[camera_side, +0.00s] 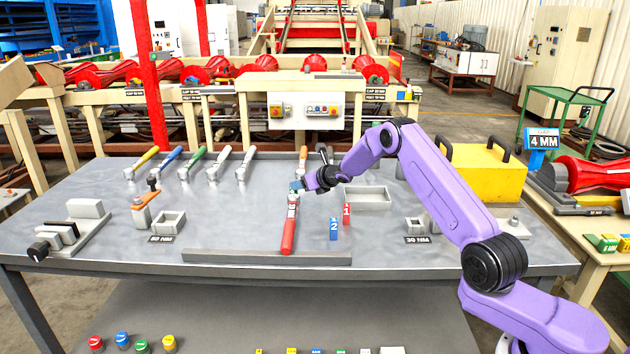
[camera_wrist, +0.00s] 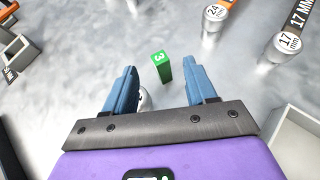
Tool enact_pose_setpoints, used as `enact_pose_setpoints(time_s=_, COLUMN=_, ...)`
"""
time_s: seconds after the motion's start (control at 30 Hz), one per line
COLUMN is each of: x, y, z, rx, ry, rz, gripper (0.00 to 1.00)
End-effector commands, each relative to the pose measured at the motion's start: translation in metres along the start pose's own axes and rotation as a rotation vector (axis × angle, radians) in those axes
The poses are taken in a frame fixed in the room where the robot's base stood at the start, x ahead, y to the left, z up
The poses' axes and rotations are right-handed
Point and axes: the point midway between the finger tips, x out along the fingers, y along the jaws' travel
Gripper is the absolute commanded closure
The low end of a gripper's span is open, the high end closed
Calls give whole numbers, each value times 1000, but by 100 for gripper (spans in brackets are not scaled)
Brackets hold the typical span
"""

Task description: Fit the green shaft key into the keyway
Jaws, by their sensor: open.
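A small upright green block (camera_wrist: 163,68) with a white 3 on top stands on the grey bench in the wrist view; it is the only green key-like piece there. My gripper (camera_wrist: 160,84) is open, its two blue fingers on either side of the block in the picture, with clear space at both sides. I cannot tell how far above it they are. In the side view my gripper (camera_side: 297,187) is over the middle of the bench, beside the red-handled wrench (camera_side: 289,235), and the green block is not clearly visible. I cannot make out a keyway in either view.
A blue block marked 2 (camera_side: 333,229) and a red block marked 1 (camera_side: 346,213) stand close by. A grey tray (camera_side: 367,198) lies right of the gripper. A yellow box (camera_side: 485,172) is at right; a red roller (camera_side: 590,171) lies beyond the bench.

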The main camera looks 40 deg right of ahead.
Motion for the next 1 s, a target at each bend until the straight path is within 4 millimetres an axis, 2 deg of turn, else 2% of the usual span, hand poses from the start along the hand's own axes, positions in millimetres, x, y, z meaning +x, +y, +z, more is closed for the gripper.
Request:
enact_pose_setpoints(time_s=0.2, x=-30, y=0, z=1, rx=1, ry=-1, rz=0, gripper=44)
enact_pose_setpoints(time_s=0.4, x=-50, y=0, z=0, rx=0, ry=0, rz=1, gripper=44)
enact_pose_setpoints(time_s=0.77, x=-60, y=2, z=1, rx=-7, ry=-1, rz=6, gripper=44)
enact_pose_setpoints(time_s=0.87, x=-61, y=19, z=7, rx=-60, ry=-3, rz=44, gripper=44)
enact_pose_setpoints(time_s=0.97, x=-67, y=55, z=18, rx=-183, ry=-8, rz=131, gripper=44)
enact_pose_setpoints(time_s=1.0, x=-71, y=75, z=23, rx=-251, ry=-14, rz=180, gripper=44)
